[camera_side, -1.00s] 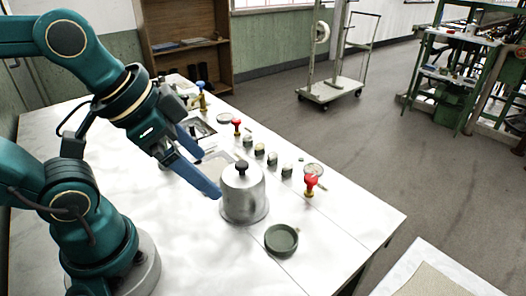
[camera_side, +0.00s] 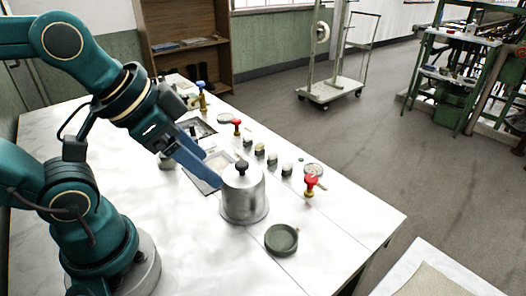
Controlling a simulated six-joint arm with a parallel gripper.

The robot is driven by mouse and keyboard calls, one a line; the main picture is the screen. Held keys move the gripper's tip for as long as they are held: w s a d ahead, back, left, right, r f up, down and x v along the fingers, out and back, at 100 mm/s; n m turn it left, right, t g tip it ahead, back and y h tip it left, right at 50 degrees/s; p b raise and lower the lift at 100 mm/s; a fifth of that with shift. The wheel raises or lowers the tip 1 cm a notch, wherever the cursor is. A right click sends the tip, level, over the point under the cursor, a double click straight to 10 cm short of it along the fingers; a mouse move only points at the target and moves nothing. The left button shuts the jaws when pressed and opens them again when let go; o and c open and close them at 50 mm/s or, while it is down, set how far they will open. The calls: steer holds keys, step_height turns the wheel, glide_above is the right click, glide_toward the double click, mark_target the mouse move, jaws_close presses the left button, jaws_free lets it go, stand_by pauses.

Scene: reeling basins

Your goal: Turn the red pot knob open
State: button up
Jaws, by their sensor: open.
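A red knob (camera_side: 311,181) on a brass stem stands on the table to the right of the metal pot. A second red knob (camera_side: 237,122) stands farther back. The lidded silver pot (camera_side: 243,196) has a black lid knob (camera_side: 241,167). My gripper (camera_side: 213,177) points down and right, with its blue fingertips just left of the pot's upper side in the picture. It is open, its fingers overlapping in this view. Nothing shows between them. It is well apart from both red knobs.
A dark green round dish (camera_side: 281,239) sits in front of the pot. Several small grey knobs (camera_side: 273,159) line up between the red ones. A blue knob (camera_side: 202,86) stands at the back. The white table (camera_side: 345,220) is clear toward its front right corner.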

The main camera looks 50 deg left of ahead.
steer(key=w+d+r+m+h, duration=0.1)
steer(key=w+d+r+m, duration=0.1)
steer(key=w+r+m, duration=0.35)
steer(key=m+g+h, duration=0.2)
glide_above(311, 177)
steer(key=s+a, duration=0.1)
steer(key=s, duration=0.1)
step_height(311, 177, down, 10)
steer(key=r, duration=0.1)
steer(key=shift+n+g, duration=0.35)
steer(key=shift+g, duration=0.25)
steer(key=f, duration=0.5)
steer(key=w+f, duration=0.1)
steer(key=f, duration=0.2)
steer(key=shift+d+f, duration=0.1)
steer(key=shift+f, duration=0.2)
steer(key=shift+w+d+f, duration=0.15)
steer(key=shift+w+f, duration=0.05)
steer(key=shift+f, duration=0.4)
jaws_close()
